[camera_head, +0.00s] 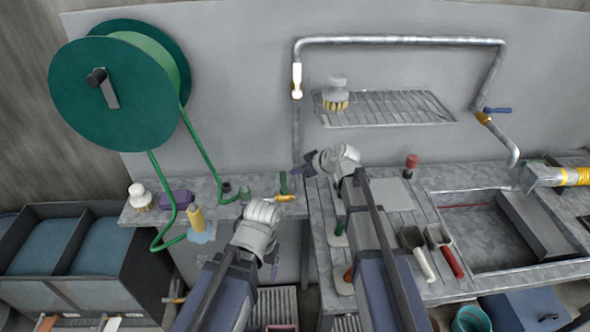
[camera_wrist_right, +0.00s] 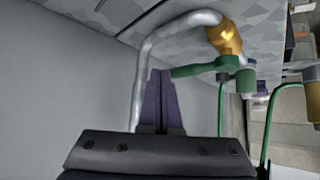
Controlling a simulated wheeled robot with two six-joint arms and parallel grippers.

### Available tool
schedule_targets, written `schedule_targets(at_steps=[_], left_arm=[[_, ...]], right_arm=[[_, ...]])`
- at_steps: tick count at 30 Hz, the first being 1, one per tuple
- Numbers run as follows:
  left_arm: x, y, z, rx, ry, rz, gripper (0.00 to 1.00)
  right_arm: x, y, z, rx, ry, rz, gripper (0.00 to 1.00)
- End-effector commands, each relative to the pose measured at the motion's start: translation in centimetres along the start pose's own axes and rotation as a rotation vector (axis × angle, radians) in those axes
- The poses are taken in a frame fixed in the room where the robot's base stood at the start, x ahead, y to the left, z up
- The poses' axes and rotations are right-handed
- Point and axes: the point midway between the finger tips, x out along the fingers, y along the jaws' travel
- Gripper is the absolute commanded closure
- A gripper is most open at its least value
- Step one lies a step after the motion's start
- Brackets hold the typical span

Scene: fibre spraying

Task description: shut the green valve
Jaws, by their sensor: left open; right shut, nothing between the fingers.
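The green valve's lever (camera_head: 283,183) stands upright beside the counter's gap in the head view, above its small brass body (camera_head: 286,197). In the right wrist view the green lever (camera_wrist_right: 200,68) reaches left from near the brass fitting (camera_wrist_right: 225,37) on a bent grey pipe. My right gripper (camera_head: 303,169) is just right of the lever. Its purple fingers (camera_wrist_right: 160,100) are shut and empty, with tips close to the lever's free end; I cannot tell whether they touch. My left gripper (camera_head: 273,268) is open and empty, lower, in front of the counter.
A green hose reel (camera_head: 115,85) hangs on the wall, its hose running down to the counter. A yellow bottle (camera_head: 196,219) and a white-handled brush (camera_head: 140,197) stand at left. A wire shelf (camera_head: 390,108) is above. A sink (camera_head: 480,235) and scoops (camera_head: 418,250) are at right.

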Motion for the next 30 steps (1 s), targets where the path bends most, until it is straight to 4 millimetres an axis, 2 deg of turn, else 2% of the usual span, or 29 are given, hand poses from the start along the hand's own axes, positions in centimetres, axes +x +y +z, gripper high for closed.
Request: schedule_targets(at_steps=[1,6,11,26,28,30], left_arm=[[-1.0,-0.1,0.1,0.0,0.0,0.0,0.2],[-3.0,-0.3,0.2,0.0,0.0,0.0,0.2],[-4.1,-0.4,0.2,0.0,0.0,0.0,0.2],[-4.0,-0.4,0.2,0.0,0.0,0.0,0.2],[-4.0,-0.4,0.2,0.0,0.0,0.0,0.2],[-4.0,-0.4,0.2,0.0,0.0,0.0,0.2]], right_arm=[[-1.2,-0.1,-0.3,0.001,0.0,0.001,1.0],[-4.1,-0.1,-0.3,0.002,0.0,0.001,1.0],[-6.0,-0.1,-0.2,0.002,0.001,0.0,1.0],[-6.1,-0.1,0.0,0.0,0.0,-0.001,1.0],[-6.0,-0.7,0.2,0.005,-0.013,-0.009,1.0],[-5.9,-2.6,1.0,0.019,-0.057,-0.029,1.0]])
